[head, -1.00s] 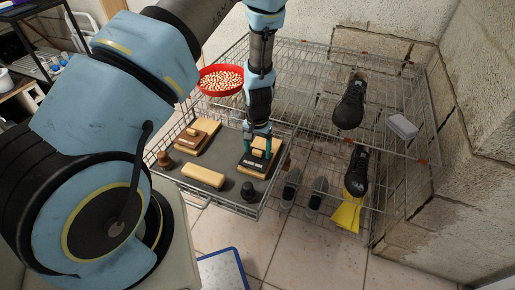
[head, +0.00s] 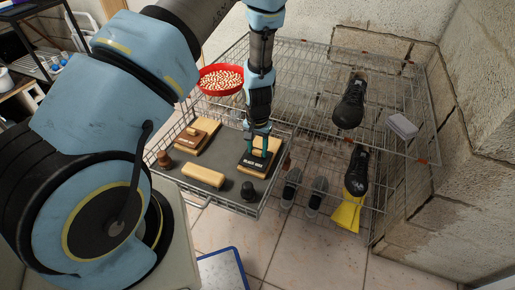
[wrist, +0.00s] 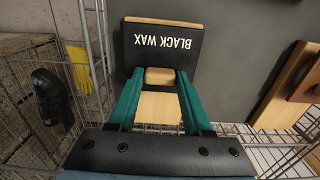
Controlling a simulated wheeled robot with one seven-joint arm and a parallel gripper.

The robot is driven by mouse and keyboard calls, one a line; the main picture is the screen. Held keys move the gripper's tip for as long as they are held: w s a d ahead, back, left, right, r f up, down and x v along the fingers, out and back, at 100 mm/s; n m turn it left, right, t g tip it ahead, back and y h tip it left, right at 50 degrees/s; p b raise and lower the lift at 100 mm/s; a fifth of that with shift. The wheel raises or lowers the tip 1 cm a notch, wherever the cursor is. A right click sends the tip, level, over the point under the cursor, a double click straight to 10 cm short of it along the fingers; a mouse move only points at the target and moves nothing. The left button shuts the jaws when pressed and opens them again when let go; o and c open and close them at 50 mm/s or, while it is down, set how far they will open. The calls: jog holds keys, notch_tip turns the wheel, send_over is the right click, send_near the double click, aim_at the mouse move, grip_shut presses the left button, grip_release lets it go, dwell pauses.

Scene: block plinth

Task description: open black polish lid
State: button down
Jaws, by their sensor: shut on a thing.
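The black polish box lies on the dark tray mat in the head view. Its black lid (head: 252,162) reads "BLACK WAX" and also shows in the wrist view (wrist: 165,45). A pale wooden block (wrist: 160,76) stands at the lid's edge between my fingertips. Pale wood (wrist: 160,108) shows between my fingers, on the near side of the lid in the wrist view. My gripper (head: 260,137) points down over the box and is shut on the wooden block. The fingers hide part of the box.
A pale wooden block (head: 203,175), a brown-lidded box (head: 193,138), a brown knobbed item (head: 164,159) and a black one (head: 248,190) share the tray mat (head: 228,188). A red bowl (head: 221,79) stands behind. Shoes (head: 349,103) are on the rack to the right.

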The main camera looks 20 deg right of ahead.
dwell(0.8)
jog(key=w+d, duration=0.4)
jog(key=w, duration=0.1)
jog(key=shift+d, duration=0.35)
jog(key=shift+c, duration=1.6)
grip_release()
notch_tip(320, 180, up, 11)
jog(key=b, duration=0.2)
jog(key=shift+f, duration=0.1)
